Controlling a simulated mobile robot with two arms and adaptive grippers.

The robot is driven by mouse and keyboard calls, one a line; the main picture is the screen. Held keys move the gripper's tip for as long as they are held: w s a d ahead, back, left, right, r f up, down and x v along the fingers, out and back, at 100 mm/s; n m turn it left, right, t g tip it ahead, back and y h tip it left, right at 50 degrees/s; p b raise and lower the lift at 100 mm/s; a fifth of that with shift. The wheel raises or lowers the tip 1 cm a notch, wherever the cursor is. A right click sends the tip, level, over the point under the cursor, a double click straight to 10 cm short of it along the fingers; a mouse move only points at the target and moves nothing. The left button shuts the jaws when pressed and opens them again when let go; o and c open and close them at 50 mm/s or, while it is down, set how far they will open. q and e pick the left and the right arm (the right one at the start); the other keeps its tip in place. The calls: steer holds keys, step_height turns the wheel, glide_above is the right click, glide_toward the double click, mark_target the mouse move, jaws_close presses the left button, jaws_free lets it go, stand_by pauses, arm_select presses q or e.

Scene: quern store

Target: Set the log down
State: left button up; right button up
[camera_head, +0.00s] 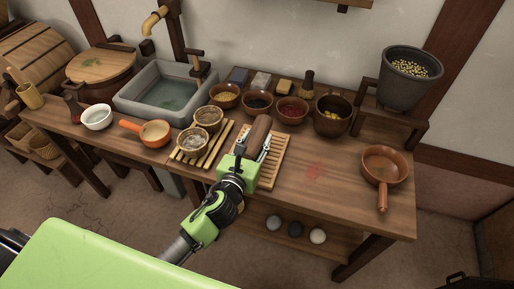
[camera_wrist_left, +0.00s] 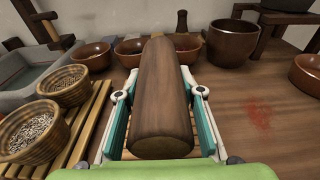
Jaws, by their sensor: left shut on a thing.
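The log (camera_head: 259,131) is brown and rounded. In the head view my left gripper (camera_head: 253,150) holds it over a slatted wooden rack (camera_head: 271,168) at the middle of the table. In the left wrist view the log (camera_wrist_left: 160,95) lies lengthwise between the two fingers of my left gripper (camera_wrist_left: 160,110), which is shut on it. Slats (camera_wrist_left: 85,135) show to the left of the log in that view. I cannot tell whether the log's underside touches the rack. My right gripper is not in view.
Two baskets (camera_head: 194,139) stand on slats left of the gripper. Several bowls (camera_head: 291,110) line the back. A brown pan (camera_head: 384,166) is at the right, and a stone sink (camera_head: 168,97) at the left. The table (camera_head: 335,160) is clear around a red stain (camera_head: 313,172).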

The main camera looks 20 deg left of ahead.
mark_target(257, 140)
arm_select(q)
steer(key=shift+w+a+f, duration=0.25)
steer(key=shift+w+f, duration=0.8)
steer(key=shift+f, duration=0.1)
steer(key=shift+w+f+b, duration=0.15)
steer(key=shift+f+b, duration=0.7)
steer(key=shift+f, duration=0.9)
steer(key=shift+f, duration=0.15)
steer(key=o, duration=1.4)
